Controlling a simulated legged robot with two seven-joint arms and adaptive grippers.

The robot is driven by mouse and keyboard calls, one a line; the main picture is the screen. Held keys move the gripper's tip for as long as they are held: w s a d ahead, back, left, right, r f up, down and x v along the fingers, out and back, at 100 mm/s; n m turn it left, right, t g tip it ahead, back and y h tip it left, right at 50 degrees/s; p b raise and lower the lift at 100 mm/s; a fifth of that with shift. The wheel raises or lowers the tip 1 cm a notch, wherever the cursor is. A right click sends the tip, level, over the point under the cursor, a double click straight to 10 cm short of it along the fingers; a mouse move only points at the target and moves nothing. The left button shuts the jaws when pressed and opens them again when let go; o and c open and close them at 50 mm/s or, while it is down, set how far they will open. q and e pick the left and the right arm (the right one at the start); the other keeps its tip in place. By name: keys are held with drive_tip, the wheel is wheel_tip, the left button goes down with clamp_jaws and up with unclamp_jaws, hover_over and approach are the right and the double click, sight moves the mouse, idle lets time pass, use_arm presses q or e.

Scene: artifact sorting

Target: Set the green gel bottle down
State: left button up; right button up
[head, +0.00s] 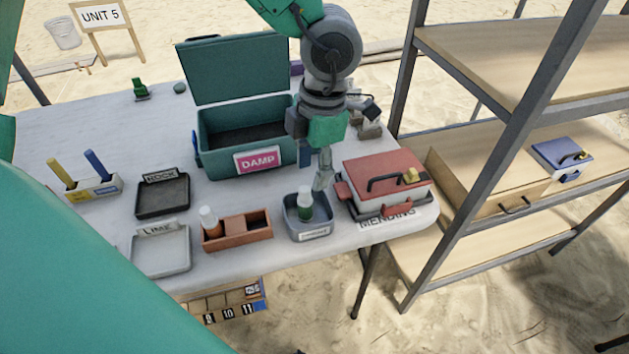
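A small bottle with a white cap and green body, the green gel bottle (305,211), stands upright in a small grey labelled bin (322,228) at the front right of the table. My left gripper (321,184) points down just behind and right of the bottle's cap. Its fingers overlap in this view, so I cannot tell whether they are open or shut, or whether they touch the bottle. My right gripper is not in view.
A red-lidded case (380,168) stands close on the right, and the open green DAMP box (222,156) is behind. An orange tray (237,240) with a white-capped bottle (208,216) is left of the bin. Metal-framed shelves (490,160) stand at right.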

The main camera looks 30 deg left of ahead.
use_arm(q)
drive_tip(key=shift+w+d+r+p, duration=0.1)
drive_tip(key=shift+r+p, duration=0.1)
drive_tip(key=shift+r, duration=0.7)
drive_tip(key=shift+w+d+r+p, duration=0.1)
drive_tip(key=shift+d+r+p, duration=0.05)
drive_tip(key=shift+r, duration=0.8)
drive_tip(key=shift+w+d+r+p, duration=0.1)
drive_tip(key=shift+r+p, duration=0.1)
drive_tip(key=shift+r, duration=0.7)
